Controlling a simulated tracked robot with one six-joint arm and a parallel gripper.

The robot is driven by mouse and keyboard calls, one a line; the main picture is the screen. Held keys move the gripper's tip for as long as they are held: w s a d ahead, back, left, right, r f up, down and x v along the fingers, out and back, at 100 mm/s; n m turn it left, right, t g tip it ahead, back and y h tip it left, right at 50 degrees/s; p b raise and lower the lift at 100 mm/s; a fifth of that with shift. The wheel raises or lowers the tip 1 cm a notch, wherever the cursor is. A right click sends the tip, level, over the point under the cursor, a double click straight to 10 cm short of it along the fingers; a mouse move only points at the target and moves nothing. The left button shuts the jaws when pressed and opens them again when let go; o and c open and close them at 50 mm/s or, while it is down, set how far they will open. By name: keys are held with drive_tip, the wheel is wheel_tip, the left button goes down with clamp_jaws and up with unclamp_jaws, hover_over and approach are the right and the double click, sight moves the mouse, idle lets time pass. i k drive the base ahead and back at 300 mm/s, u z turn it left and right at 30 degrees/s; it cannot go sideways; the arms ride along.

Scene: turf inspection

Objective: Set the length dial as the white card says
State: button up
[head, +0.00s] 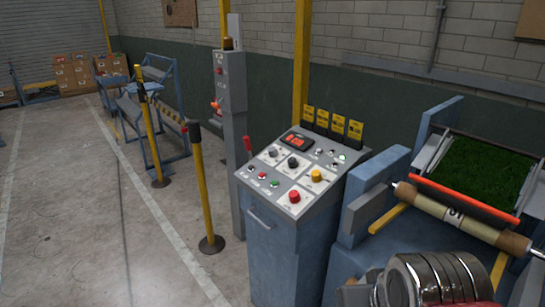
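A blue control console (285,235) stands right of centre with a sloping grey top. On it are a grey knob (272,152), a black knob (293,162), a yellow knob (316,176) and a red knob or button (294,196), each on a pale panel. Their labels are too small to read, so I cannot tell which is the length dial or where any pointer sits. I cannot make out a separate white card. A dark display with red marks (297,142) is at the top. Metal parts of my arm show at the bottom right; my gripper's fingers are not visible.
Several yellow cards (322,119) stand along the console's back edge. A turf machine with a roll (462,218) and green turf (480,172) is at right. Yellow posts (203,190) and a grey column (233,130) stand left of the console. Open floor (70,230) lies at left.

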sight(272, 152)
drive_tip(key=k, duration=0.65)
drive_tip(key=u, duration=0.75)
drive_tip(key=i, duration=1.5)
drive_tip(key=z, duration=0.35)
drive_tip(key=i, duration=0.7)
drive_tip(key=z, duration=0.55)
